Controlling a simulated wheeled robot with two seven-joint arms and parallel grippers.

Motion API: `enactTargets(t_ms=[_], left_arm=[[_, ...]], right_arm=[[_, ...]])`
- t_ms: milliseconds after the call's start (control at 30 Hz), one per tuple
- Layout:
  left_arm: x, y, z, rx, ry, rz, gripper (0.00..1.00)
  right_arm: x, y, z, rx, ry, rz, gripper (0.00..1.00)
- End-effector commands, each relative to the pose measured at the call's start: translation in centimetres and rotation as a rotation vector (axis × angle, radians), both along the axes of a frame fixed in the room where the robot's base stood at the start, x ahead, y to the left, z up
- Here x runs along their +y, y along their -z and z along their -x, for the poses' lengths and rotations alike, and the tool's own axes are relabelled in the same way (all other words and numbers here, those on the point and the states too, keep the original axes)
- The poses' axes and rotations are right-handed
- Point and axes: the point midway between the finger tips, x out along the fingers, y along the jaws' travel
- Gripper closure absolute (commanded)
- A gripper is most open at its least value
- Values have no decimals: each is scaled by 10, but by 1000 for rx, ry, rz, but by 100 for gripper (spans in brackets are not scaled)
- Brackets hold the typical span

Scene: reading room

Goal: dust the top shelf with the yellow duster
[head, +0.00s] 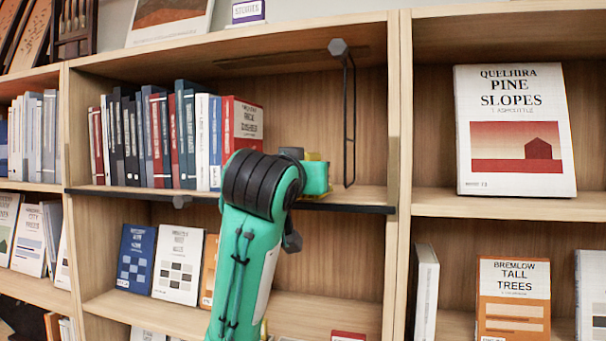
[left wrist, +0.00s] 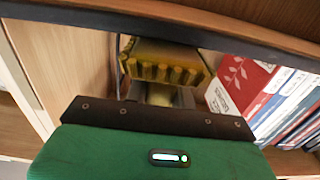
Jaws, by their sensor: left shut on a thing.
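The yellow duster (left wrist: 165,62) is a ribbed yellow block, held in front of my left gripper (left wrist: 160,95) in the left wrist view. In the head view only slivers of the duster (head: 314,156) show behind my green wrist, and the fingers are hidden there. The duster is over the bare right part of the upper shelf board (head: 362,194), right of the red book (head: 243,120). I cannot tell whether it touches the board. My right gripper is not in view.
A row of upright books (head: 150,138) fills the shelf's left part. A dark metal bracket (head: 347,110) hangs from above at the right, close to the wrist. A divider (head: 399,130) closes the bay on the right. More books (head: 180,262) stand on the shelf below.

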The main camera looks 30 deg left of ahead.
Motion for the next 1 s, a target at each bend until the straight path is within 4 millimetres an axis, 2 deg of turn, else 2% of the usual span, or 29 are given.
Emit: enactTargets(t_ms=[167,600,1000], left_arm=[[1,0,-5,0,0,1,100],[9,4,-38,-1,0,1,100],[10,5,-42,2,0,1,100]], right_arm=[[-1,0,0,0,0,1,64],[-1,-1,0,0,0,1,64],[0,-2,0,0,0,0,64]])
